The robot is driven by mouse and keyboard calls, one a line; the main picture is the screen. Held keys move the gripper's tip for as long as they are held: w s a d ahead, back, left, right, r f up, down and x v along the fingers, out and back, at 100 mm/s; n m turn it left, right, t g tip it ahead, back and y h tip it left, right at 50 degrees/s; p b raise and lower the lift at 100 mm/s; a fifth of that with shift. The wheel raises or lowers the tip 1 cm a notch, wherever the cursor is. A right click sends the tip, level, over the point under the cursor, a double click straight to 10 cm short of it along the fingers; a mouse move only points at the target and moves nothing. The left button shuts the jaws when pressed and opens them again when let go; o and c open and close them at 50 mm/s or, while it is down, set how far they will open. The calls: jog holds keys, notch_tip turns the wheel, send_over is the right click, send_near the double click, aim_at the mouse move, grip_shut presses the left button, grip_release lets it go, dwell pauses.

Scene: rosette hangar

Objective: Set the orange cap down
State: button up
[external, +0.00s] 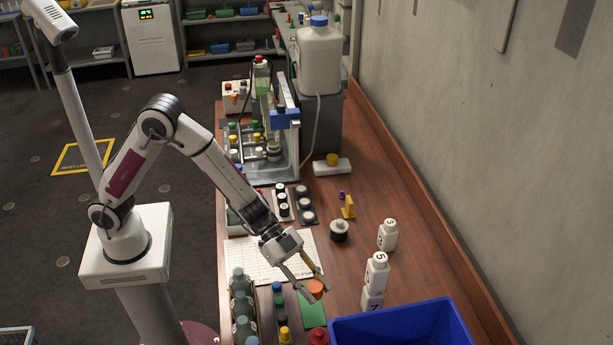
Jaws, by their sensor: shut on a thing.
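The orange cap (316,286) is a short round disc near the front middle of the table. My gripper (312,290) reaches down from the left with its two fingers on either side of the cap and is shut on it. The cap is over or very near a green mat (312,312); I cannot tell whether it touches the mat. Part of the cap's edge is hidden by a finger.
A blue bin (405,325) stands at the front right. White numbered bottles (377,272) stand right of the gripper. A red cap (318,336) lies in front of the mat. Racks of bottles (242,305) and caps (280,310) are on the left.

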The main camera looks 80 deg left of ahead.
jog(key=shift+w+a+f, duration=0.2)
jog(key=shift+a+f, duration=0.1)
jog(key=shift+a, duration=0.1)
jog(key=shift+w+a+m+g+h, duration=0.8)
jog(key=shift+w+a+m+g, duration=1.05)
jog(key=shift+w+a, duration=1.05)
jog(key=s+a+r+m+g, duration=0.1)
jog(key=s+m+g, duration=0.4)
jog(key=s, duration=0.1)
jog(key=shift+s+a, duration=0.2)
jog(key=shift+a, duration=0.05)
jog(key=shift+f+g, duration=0.15)
jog(key=shift+g, duration=0.1)
jog(key=shift+f, duration=3)
jog(key=shift+f, duration=0.1)
